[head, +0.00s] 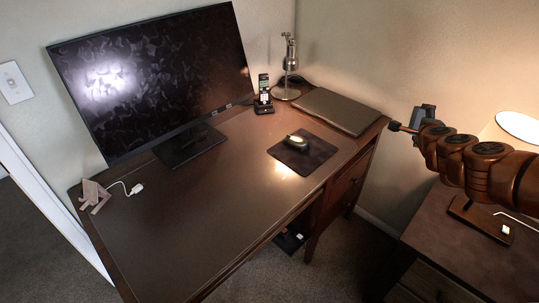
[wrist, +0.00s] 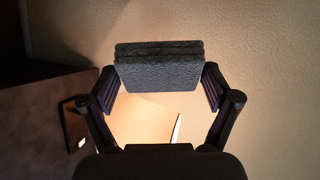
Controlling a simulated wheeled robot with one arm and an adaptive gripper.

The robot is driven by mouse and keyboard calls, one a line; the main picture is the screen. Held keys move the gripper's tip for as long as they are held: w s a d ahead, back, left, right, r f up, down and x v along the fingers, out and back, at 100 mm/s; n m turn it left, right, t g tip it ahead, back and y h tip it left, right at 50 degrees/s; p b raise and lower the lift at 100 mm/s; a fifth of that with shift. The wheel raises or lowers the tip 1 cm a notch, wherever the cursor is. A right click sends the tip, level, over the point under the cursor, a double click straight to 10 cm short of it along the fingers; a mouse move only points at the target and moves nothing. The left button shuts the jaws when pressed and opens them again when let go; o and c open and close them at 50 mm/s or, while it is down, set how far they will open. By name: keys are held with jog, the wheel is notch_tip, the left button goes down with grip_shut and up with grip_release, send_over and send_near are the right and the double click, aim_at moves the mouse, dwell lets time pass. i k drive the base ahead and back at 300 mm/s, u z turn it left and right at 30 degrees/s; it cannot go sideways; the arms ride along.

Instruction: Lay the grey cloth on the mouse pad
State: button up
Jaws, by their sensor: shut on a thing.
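The grey cloth (wrist: 160,68) is a folded, thick, dark grey block in the wrist view. My gripper (wrist: 160,82) is shut on it, with a finger at each side. In the head view the cloth (head: 426,113) shows as a small blue-grey piece at the end of my arm, in the air right of the desk; the fingers are hard to make out there. The dark mouse pad (head: 318,152) lies flat on the right part of the desk, apart from the cloth. A computer mouse (head: 297,142) sits on the pad's upper left part.
A closed laptop (head: 340,109) lies behind the pad. A desk lamp (head: 287,92), a phone in its cradle (head: 263,97) and a large monitor (head: 155,80) stand along the back. A lit lamp (head: 520,127) stands on a side table (head: 470,255). The desk's front middle is clear.

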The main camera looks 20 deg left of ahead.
aim_at(305, 161)
jog(key=u, duration=0.15)
jog(key=i, duration=0.85)
jog(key=u, duration=2.05)
